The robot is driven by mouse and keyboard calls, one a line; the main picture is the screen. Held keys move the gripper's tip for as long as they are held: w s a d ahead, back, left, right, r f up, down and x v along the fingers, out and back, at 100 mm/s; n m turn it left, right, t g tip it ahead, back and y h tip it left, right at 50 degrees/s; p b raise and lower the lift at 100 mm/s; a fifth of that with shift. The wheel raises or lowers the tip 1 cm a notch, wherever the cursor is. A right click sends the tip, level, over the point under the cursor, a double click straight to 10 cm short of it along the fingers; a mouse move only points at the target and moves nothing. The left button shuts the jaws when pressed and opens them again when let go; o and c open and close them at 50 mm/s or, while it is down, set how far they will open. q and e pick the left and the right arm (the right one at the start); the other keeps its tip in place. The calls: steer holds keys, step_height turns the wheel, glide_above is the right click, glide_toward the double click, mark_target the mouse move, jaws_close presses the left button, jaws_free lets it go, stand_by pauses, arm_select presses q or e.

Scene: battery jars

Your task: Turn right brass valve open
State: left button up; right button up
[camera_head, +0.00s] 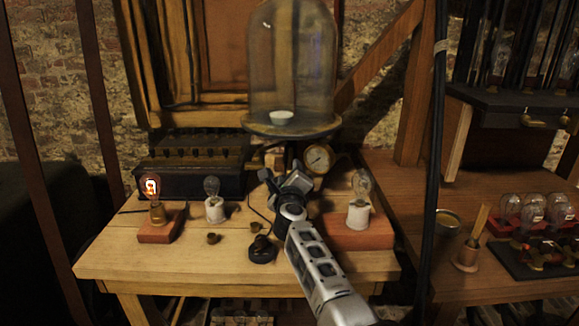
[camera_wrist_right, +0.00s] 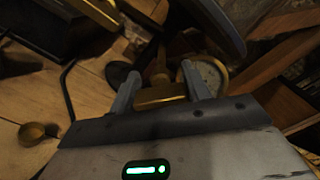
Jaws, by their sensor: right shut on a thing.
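A brass valve (camera_wrist_right: 160,96) shows between the two fingers of my right gripper (camera_wrist_right: 160,74) in the right wrist view. The fingers stand on either side of its brass handle, and the gripper is shut on it. In the head view my right gripper (camera_head: 283,180) is at the foot of the bell jar stand, just left of the round brass gauge (camera_head: 318,159), and it hides the valve there. The gauge also shows beside the right finger in the wrist view (camera_wrist_right: 212,76). My left gripper is not in view.
The glass bell jar (camera_head: 290,60) stands on a round plate (camera_head: 262,130) above my gripper. A lit bulb (camera_head: 151,187), an unlit bulb (camera_head: 212,188) and another bulb (camera_head: 361,185) stand on the wooden table (camera_head: 130,262).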

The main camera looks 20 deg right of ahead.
steer(key=n+p, duration=0.2)
steer(key=n, duration=0.1)
steer(key=shift+n, duration=0.3)
steer(key=shift+n+p, duration=0.4)
steer(key=shift+n, duration=0.7)
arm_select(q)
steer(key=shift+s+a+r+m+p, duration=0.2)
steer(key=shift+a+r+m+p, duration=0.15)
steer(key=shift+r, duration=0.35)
arm_select(e)
steer(key=shift+f+n, duration=0.1)
steer(key=shift+n, duration=0.7)
steer(key=shift+c, duration=0.2)
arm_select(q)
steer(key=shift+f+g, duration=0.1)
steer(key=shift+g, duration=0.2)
arm_select(e)
steer(key=o, duration=1)
steer(key=shift+a, duration=0.1)
